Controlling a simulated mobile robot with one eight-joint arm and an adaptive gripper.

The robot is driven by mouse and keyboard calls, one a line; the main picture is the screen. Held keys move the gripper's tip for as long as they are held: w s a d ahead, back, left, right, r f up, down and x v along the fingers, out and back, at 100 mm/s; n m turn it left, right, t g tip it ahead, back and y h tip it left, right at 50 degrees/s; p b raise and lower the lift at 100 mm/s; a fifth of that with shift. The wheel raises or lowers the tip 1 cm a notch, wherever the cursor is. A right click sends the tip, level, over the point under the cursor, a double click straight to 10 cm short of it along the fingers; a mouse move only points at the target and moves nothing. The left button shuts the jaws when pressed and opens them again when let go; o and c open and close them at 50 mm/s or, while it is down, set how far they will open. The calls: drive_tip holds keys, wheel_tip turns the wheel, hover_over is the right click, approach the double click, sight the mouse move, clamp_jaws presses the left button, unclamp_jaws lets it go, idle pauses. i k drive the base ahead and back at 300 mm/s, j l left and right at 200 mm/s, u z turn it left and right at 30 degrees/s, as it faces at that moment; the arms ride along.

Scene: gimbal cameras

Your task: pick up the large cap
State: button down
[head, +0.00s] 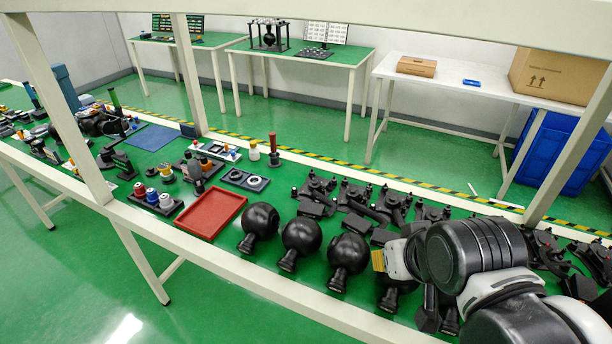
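My arm reaches in from the lower right over the green work table (225,262). My gripper (430,312) seems to be the dark part pointing down below the wrist, partly hidden by my arm; its fingers do not show clearly. No part can be singled out with certainty as the large cap. Black ball-shaped camera housings with short necks, such as one at the left of the row (260,220), one in the middle (301,236) and one near my wrist (348,254), line the front of the table. Another is partly hidden by my arm.
A red tray (211,213) lies left of the housings, empty. Several black bracket parts (355,196) stand behind them. A white frame post (65,115) rises at the front edge.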

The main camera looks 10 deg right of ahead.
sight(152, 171)
drive_tip(key=z, duration=1.05)
drive_tip(key=u, duration=2.15)
